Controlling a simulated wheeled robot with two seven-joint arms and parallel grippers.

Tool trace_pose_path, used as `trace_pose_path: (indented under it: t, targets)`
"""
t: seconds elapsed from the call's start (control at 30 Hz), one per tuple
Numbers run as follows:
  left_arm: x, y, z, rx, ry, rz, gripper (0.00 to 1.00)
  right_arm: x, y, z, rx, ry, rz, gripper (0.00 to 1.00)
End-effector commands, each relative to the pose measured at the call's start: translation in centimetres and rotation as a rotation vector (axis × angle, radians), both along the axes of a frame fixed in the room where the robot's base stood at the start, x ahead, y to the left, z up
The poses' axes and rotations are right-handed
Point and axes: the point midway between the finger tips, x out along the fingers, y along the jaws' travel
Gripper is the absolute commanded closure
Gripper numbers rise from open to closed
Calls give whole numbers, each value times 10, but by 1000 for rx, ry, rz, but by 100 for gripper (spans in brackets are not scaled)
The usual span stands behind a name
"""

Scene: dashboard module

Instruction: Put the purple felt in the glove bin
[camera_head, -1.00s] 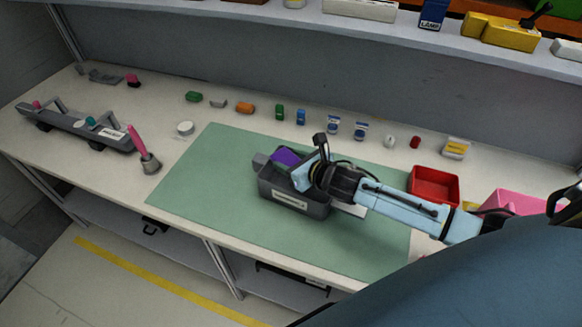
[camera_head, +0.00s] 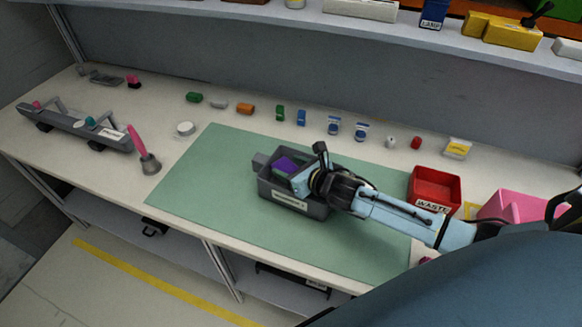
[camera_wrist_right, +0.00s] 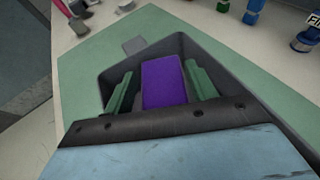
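The purple felt (camera_head: 287,165) is inside a dark grey bin (camera_head: 312,211) on the green mat. The bin has a white label too small to read; I take it as the glove bin. In the right wrist view the felt (camera_wrist_right: 165,82) sits between my right gripper's (camera_wrist_right: 158,88) two green fingers. A gap shows beside the left finger, so the gripper looks open around the felt. In the head view my right gripper (camera_head: 302,180) reaches into the bin from the right, its fingertips hidden. My left gripper is not in view.
A red bin marked WASTE (camera_head: 434,187) and a pink bin (camera_head: 518,205) stand to the right. Several small items line the back of the bench. A grey fixture (camera_head: 75,127) and a pink-handled tool (camera_head: 145,155) are at left. The mat's left part (camera_head: 205,180) is clear.

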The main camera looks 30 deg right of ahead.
Motion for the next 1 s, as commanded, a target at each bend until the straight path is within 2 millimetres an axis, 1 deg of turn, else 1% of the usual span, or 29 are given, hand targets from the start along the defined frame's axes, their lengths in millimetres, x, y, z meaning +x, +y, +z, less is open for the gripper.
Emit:
trace_pose_path:
  t: [0.03, 0.1, 0.33, 0.47, 0.57, 0.63, 0.9, 1.0]
  targets:
    - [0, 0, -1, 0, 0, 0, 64, -5, 0, -10, -11, 21, -1, 37]
    - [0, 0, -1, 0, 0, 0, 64, -6, 0, -12, -13, 23, 0, 28]
    - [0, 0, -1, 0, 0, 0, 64, -7, 0, -13, -15, 27, -1, 28]
    - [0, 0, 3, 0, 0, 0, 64, -7, 0, -9, -14, 28, -1, 28]
    - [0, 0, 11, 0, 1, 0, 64, -7, 0, 4, -13, 27, -1, 28]
    - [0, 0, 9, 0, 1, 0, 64, -20, -3, 5, -15, 26, 1, 28]
    - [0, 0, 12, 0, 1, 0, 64, -69, -14, 30, -11, 19, 0, 28]
    - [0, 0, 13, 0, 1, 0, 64, -85, -18, 38, -9, 17, 0, 28]
